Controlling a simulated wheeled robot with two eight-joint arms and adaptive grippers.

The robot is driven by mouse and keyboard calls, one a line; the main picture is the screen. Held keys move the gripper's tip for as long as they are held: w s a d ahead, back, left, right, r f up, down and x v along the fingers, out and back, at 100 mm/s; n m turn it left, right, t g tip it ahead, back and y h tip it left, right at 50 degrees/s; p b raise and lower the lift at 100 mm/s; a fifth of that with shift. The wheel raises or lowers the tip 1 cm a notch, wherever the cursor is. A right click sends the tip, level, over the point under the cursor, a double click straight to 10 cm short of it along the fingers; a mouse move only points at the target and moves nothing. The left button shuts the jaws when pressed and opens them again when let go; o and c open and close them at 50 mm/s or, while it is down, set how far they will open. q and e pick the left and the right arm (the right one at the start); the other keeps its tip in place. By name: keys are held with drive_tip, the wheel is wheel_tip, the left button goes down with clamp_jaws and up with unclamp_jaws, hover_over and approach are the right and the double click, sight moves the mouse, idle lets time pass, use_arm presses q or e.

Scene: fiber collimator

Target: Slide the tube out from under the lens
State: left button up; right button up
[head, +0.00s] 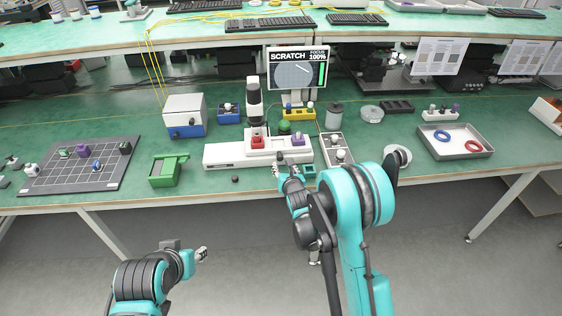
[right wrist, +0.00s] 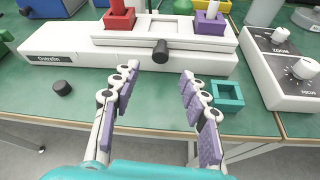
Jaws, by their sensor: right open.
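The white inspection base (head: 225,154) stands mid-table under the upright white-and-black microscope lens (head: 254,98). On its sliding stage sit a red holder (head: 257,142) at left, below the lens, and a purple holder (head: 298,140) at right. A black knob (right wrist: 160,51) sticks out of the stage's front. My right gripper (right wrist: 160,78) is open and empty, in front of the knob. My left gripper (head: 202,254) is low, off the table; its jaws are unclear.
A monitor (head: 298,70) reads "SCRATCH, FOCUS 100%". A zoom and focus control box (right wrist: 283,70) stands right of the base. A teal square holder (right wrist: 228,96) lies near my right finger, and a black cap (right wrist: 62,88) lies at left. A green holder (head: 168,170) stands farther left.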

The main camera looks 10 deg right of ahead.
sight(280, 159)
drive_tip(key=b+x, duration=0.1)
drive_tip(key=x, duration=0.4)
drive_tip(key=shift+w+f, duration=0.25)
drive_tip(key=shift+w, duration=0.05)
drive_tip(key=shift+w+f+b, duration=0.1)
drive_tip(key=shift+w+b, duration=0.3)
drive_tip(key=shift+w, duration=0.15)
clamp_jaws()
